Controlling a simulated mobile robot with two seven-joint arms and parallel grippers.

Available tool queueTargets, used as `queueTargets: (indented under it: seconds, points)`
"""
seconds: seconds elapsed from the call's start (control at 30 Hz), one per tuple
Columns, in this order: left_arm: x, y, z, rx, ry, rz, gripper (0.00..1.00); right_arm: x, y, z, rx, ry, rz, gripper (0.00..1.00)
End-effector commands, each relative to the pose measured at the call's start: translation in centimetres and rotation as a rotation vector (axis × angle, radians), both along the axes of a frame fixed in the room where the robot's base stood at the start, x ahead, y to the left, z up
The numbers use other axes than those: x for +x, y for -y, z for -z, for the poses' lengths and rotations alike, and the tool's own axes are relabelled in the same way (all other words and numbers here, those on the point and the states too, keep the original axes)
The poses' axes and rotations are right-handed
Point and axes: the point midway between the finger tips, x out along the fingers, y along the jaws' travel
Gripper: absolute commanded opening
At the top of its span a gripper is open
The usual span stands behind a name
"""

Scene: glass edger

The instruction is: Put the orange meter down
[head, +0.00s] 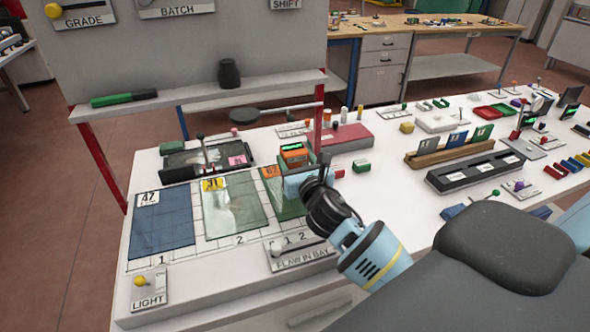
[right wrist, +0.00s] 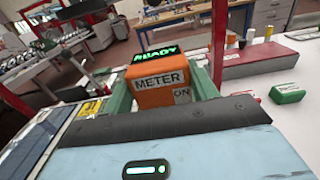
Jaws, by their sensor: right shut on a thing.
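The orange meter (head: 293,153) has a lit green display and sits between the fingers of my right gripper (head: 300,166). In the right wrist view the meter (right wrist: 165,82) faces me, with READY on its display and labels METER and ON. Green finger parts flank it on both sides, and the gripper is shut on it. The meter is at the far end of the third pane (head: 289,208), a green one with an orange tag. I cannot tell whether the meter touches anything below. Its lower part is hidden by the gripper. My left gripper is not in view.
A blue pane (head: 162,222) and a pale green pane (head: 236,205) lie to the left. A dark tray (head: 187,168) lies behind them. A red-and-grey block (head: 345,137) and a small green block (head: 361,166) are close by on the right. A red post (head: 319,112) rises behind the meter.

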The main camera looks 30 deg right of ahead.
Motion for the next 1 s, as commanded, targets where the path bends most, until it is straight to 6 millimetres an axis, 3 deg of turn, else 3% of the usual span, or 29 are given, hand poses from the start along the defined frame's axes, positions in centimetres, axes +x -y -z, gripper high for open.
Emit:
queueTargets:
  seconds: [0.23, 0.3, 0.47, 0.93, 0.97, 1.0]
  points:
    - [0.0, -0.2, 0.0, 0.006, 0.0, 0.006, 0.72, 1.1, 0.3, -0.1, 0.001, 0.002, 0.001, 0.29]
    - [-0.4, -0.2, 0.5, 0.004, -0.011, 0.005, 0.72, 0.9, 0.2, 1.7, 0.005, -0.006, 0.001, 0.29]
    - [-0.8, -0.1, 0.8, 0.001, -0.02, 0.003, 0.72, 0.8, 0.2, 3.6, 0.003, -0.004, 0.0, 0.29]
    - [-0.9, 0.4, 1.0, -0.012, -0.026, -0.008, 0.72, 0.8, 0.3, 3.9, -0.001, 0.001, -0.001, 0.29]
    - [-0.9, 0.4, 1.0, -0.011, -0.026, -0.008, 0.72, 0.8, 0.2, 4.0, -0.001, -0.001, 0.0, 0.61]
    - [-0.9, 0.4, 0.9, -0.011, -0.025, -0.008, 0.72, 0.8, 0.2, 3.9, 0.0, 0.0, 0.0, 0.66]
